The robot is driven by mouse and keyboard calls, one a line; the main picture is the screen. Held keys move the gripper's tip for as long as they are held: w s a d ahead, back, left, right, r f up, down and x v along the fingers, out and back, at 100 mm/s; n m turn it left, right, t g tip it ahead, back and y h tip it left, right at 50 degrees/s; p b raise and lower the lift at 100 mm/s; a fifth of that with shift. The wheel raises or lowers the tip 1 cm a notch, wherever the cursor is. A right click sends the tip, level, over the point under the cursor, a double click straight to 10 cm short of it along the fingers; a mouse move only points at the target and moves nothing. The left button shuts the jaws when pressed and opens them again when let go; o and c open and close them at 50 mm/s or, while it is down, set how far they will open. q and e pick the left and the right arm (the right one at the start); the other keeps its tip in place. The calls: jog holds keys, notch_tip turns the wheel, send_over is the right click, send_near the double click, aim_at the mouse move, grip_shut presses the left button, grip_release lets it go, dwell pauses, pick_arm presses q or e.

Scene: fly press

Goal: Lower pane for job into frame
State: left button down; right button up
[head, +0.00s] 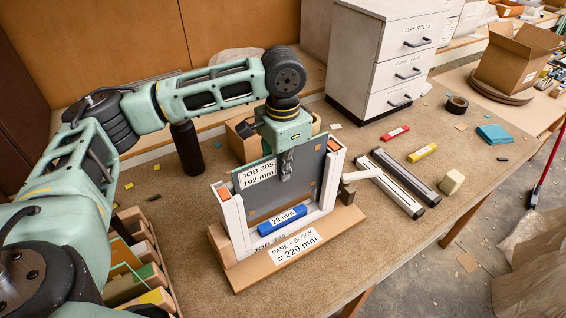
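A blue block (282,220) marked "28 mm" lies at the bottom of the frame, below the pane. I cannot tell whether the pane touches the block. The frame's wooden base carries a label (294,246) reading "PANE + BLOCK = 220 mm". My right gripper is not in view.
A crate (168,276) of panes or blocks stands at lower left. A drawer cabinet (385,60) stands behind. The front right bench is clear.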

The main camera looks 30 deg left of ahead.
aim_at(283, 186)
pick_arm(q)
jog(key=shift+f+b, duration=0.45)
jog(key=shift+f, duration=2.4)
jog(key=c, duration=1.9)
grip_release()
jog(key=shift+r, duration=0.1)
jog(key=shift+o, duration=0.2)
notch_tip(283, 186, up, 12)
jog(key=shift+f, duration=0.1)
